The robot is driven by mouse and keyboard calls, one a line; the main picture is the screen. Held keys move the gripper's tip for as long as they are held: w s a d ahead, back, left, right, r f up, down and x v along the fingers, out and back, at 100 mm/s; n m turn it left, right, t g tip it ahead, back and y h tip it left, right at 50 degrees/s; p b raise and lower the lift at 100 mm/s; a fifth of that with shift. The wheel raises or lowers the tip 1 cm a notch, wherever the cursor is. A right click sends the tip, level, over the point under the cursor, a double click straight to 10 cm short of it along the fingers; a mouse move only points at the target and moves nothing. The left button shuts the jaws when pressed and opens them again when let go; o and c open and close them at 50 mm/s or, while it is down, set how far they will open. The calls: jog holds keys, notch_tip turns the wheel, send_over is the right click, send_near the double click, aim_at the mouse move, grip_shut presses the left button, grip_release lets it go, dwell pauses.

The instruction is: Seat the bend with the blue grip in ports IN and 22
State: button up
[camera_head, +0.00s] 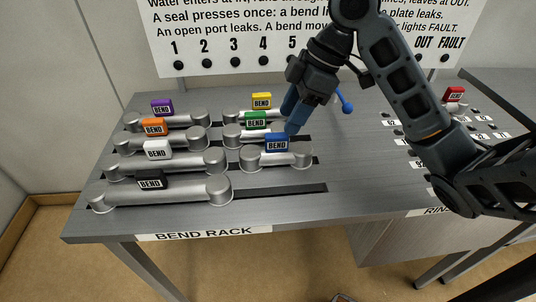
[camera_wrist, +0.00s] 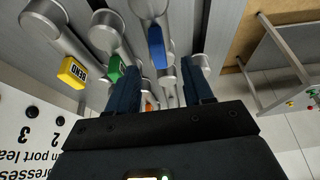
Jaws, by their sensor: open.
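The bend with the blue grip (camera_head: 276,143) lies on the bend rack, at the front of the rack's right column. Its grey tube ends in two round caps. My gripper (camera_head: 293,118) hangs just above and behind that blue grip, with its blue fingers pointing down. In the wrist view my gripper (camera_wrist: 160,88) is open, and the blue grip (camera_wrist: 158,48) appears between the lines of its fingers, beyond the tips. Nothing is held. Small white port labels (camera_head: 392,122) show at the right of the table, partly hidden by my arm. I cannot make out IN or 22.
Bends with purple (camera_head: 162,106), orange (camera_head: 154,127), white (camera_head: 158,149), black (camera_head: 151,180), yellow (camera_head: 262,101) and green (camera_head: 256,119) grips lie close by. A red-gripped bend (camera_head: 454,94) sits far right. A sign board (camera_head: 230,45) stands behind. The table's front middle is clear.

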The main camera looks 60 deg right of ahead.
aim_at(279, 134)
jog(key=shift+x, duration=3.8)
jog(key=shift+w+d, duration=0.1)
jog(key=shift+w, duration=0.05)
grip_shut()
